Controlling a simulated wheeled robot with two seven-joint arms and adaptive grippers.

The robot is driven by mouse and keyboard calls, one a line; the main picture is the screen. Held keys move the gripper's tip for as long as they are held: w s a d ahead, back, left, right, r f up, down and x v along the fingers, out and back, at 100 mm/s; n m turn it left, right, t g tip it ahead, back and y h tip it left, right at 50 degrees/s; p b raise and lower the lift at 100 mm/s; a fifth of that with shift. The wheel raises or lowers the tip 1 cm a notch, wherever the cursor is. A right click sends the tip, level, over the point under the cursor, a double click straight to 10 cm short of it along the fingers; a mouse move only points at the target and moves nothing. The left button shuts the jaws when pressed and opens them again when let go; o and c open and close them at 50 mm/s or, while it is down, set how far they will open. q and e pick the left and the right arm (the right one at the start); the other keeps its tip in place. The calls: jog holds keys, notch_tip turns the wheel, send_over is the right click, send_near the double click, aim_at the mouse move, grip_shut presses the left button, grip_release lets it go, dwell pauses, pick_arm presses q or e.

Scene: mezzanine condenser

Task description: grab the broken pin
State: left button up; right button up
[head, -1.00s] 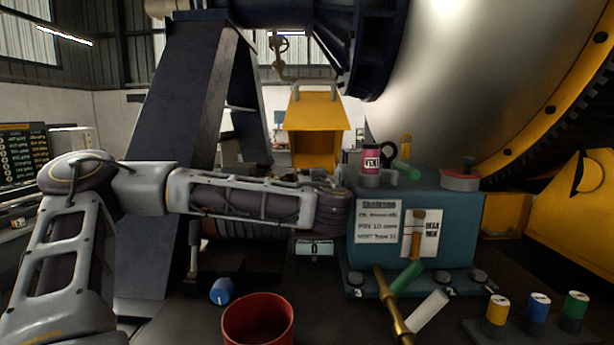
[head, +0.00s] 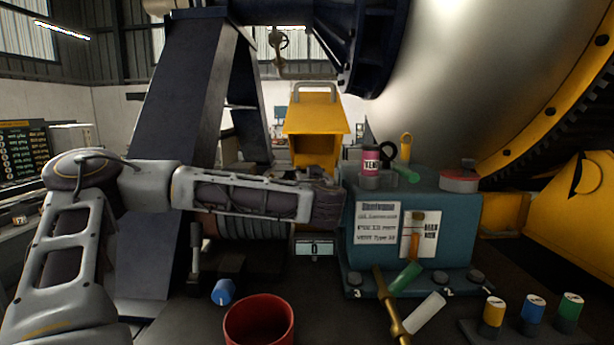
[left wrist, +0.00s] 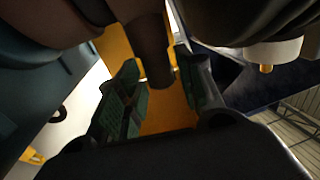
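A dark brown cylinder (left wrist: 155,50) with a blunt end hangs between the fingers of my left gripper (left wrist: 160,92) in the left wrist view. It may be the broken pin, but I cannot tell for sure. The two green-padded fingers are apart, with a gap visible on each side of the cylinder's tip. In the head view my left arm reaches in from the left, and its far end stops beside the teal block (head: 462,215). The gripper itself is hidden there. My right gripper is not in view.
A red cup (head: 258,325) and a blue piece (head: 223,291) are on the dark bench. A yellow box (head: 318,120) stands behind the forearm.

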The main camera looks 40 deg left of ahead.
pick_arm(q)
jog(key=shift+p+x, duration=0.35)
jog(key=shift+x, duration=0.8)
jog(key=shift+c, duration=0.4)
jog(key=c, duration=0.7)
